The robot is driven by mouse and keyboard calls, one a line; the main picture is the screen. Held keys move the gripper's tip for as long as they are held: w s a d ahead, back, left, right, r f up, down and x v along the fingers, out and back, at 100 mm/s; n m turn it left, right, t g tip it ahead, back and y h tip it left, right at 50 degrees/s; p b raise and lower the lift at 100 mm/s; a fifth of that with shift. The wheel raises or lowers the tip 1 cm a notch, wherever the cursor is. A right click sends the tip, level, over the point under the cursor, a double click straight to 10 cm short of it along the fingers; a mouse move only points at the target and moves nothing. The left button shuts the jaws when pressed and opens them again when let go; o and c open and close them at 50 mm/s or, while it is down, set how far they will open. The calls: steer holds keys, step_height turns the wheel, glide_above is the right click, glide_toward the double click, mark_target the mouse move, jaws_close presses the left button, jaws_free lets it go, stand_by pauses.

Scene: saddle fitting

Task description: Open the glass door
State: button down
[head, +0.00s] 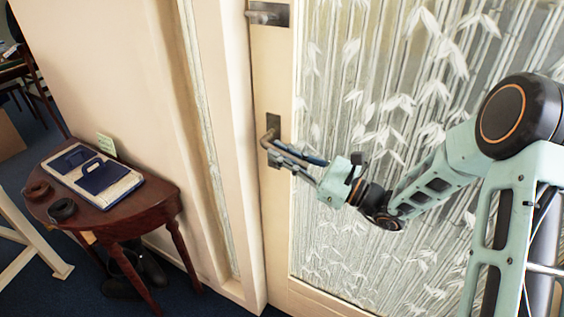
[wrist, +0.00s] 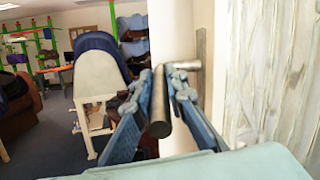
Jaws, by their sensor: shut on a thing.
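The glass door (head: 330,70) has a cream frame and a pane patterned with white bamboo leaves. It looks shut or nearly so in the head view. Its metal lever handle (head: 270,133) is on the left stile. My gripper (head: 277,153) is at the lever, reaching in from the right. In the wrist view, the blue fingers of my gripper (wrist: 162,78) are shut on the lever (wrist: 159,107), one on each side. The lever's end points towards the camera. The head view hides part of the lever behind the fingers.
A second metal fitting (head: 268,14) is higher on the door stile. A dark red half-round table (head: 150,207) with a tray (head: 118,188) stands left of the door frame. Boots (head: 125,285) are under it. In the wrist view, a stand with a dark blue top (wrist: 98,62) is at left.

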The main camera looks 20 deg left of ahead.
steer(key=y+b, duration=0.1)
steer(key=f+y+b, duration=0.1)
steer(key=b, duration=0.1)
steer(key=f+y+b, duration=0.1)
steer(key=b, duration=0.1)
steer(key=shift+w+a+f+t, duration=0.1)
steer(key=shift+a+t, duration=0.15)
steer(key=shift+t, duration=0.05)
steer(key=shift+a+f+y+b, duration=0.1)
steer(key=shift+a+y+b, duration=0.1)
steer(key=shift+y+b, duration=0.8)
